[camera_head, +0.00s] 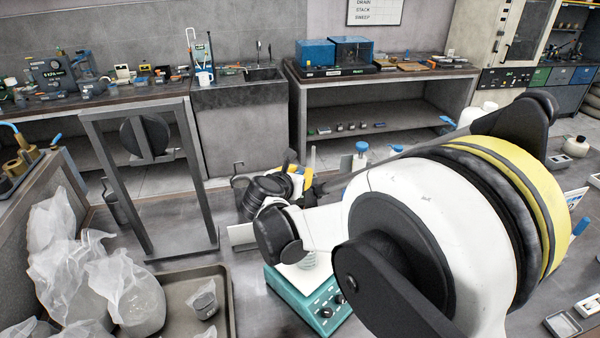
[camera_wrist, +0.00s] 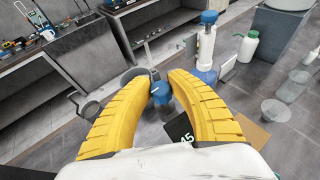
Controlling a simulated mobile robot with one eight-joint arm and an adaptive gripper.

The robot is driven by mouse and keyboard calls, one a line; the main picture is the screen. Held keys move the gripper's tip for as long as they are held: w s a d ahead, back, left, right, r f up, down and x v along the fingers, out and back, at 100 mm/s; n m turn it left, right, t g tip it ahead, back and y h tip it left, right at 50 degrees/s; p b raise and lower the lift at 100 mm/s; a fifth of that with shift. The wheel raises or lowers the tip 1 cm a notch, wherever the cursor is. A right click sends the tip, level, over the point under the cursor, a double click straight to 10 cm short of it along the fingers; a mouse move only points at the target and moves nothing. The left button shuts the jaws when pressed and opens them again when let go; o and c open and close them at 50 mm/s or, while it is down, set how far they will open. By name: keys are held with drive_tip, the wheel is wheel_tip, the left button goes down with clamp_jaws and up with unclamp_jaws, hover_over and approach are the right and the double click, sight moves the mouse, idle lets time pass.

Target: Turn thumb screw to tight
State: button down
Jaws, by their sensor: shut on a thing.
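My gripper (camera_wrist: 160,80) has its two yellow fingers curved in around a small blue-and-grey piece (camera_wrist: 160,93), which I take to be the thumb screw. Its shape is partly hidden between the fingers, and I cannot read how tight it is. In the head view my gripper (camera_head: 302,180) shows as a small yellow and dark shape beyond my white wrist. My arm hides most of what it holds there.
A teal device (camera_head: 318,300) with knobs stands below my arm. A grey tray (camera_head: 229,300) with bagged items lies front left, near a dark metal frame (camera_head: 196,185). A blue-capped bottle (camera_head: 361,152) and a blue-topped white column (camera_wrist: 206,42) stand close by.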

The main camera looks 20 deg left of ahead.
drive_tip(key=shift+m+h, duration=0.3)
drive_tip(key=shift+h, duration=0.1)
drive_tip(key=m+g+h+b, duration=0.1)
drive_tip(key=m+h, duration=0.3)
drive_tip(key=h, duration=0.1)
drive_tip(key=shift+b, duration=0.4)
drive_tip(key=m+g+h, duration=0.3)
drive_tip(key=m+h, duration=0.1)
drive_tip(key=m, duration=0.1)
drive_tip(key=shift+d+g, duration=0.1)
drive_tip(key=shift+g, duration=0.3)
drive_tip(key=shift+m+g+h, duration=0.3)
drive_tip(key=c, duration=1.2)
unclamp_jaws()
drive_tip(key=shift+s, duration=0.1)
drive_tip(key=v, duration=1.2)
